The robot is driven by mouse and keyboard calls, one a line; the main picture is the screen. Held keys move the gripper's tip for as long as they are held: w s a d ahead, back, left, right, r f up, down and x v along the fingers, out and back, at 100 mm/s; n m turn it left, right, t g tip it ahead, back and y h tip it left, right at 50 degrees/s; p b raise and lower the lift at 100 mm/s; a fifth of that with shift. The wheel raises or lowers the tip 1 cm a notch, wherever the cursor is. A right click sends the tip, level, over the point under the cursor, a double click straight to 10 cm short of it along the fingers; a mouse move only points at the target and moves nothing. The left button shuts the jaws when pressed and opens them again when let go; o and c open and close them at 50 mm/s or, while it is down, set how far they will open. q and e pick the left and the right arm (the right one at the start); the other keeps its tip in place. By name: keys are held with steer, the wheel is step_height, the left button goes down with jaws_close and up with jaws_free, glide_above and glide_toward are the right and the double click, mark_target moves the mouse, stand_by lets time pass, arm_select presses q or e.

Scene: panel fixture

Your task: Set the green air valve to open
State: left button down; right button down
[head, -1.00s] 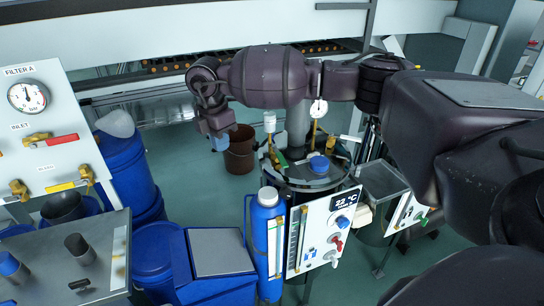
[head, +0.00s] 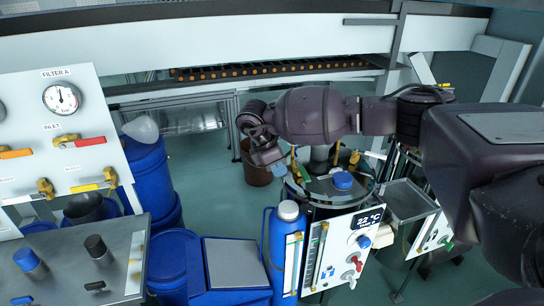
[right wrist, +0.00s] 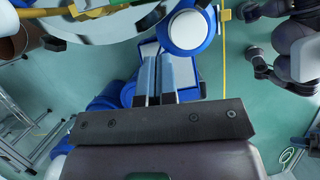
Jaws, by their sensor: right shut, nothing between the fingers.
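A small green handle (head: 303,172) with brass fittings shows at the left of the round tank top (head: 322,190), partly hidden by my right gripper. A green knob (head: 447,245) sits on a white panel at the right. No label on either can be read, so I cannot tell which is the air valve, nor its setting. My right gripper (head: 281,173) points down just left of the tank top, its fingers together and empty. Its closed fingers (right wrist: 155,98) show in the right wrist view over blue containers. My left gripper is not in view.
A blue cap (head: 343,180) stands on the tank top. A blue bottle (head: 289,245) and a 22 °C panel (head: 345,245) stand in front. A brown bucket (head: 254,172) is behind my gripper. The filter panel (head: 60,130) with red and yellow valve handles stands left.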

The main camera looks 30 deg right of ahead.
mark_target(302, 175)
steer(key=shift+s+d+f, duration=0.25)
steer(key=shift+d, duration=0.45)
steer(key=shift+s+d+f, duration=0.2)
steer(key=shift+d, duration=0.55)
steer(key=shift+s+d+f, duration=0.25)
steer(key=shift+d, duration=0.45)
steer(key=shift+s+d+r+n+p, duration=0.2)
steer(key=shift+d+n+p, duration=0.15)
steer(key=shift+p, duration=0.1)
steer(key=shift+s+d, duration=0.1)
steer(key=shift+d, duration=0.15)
steer(key=shift+s+d+n, duration=0.1)
steer(key=shift+n, duration=0.15)
steer(key=shift+f, duration=0.25)
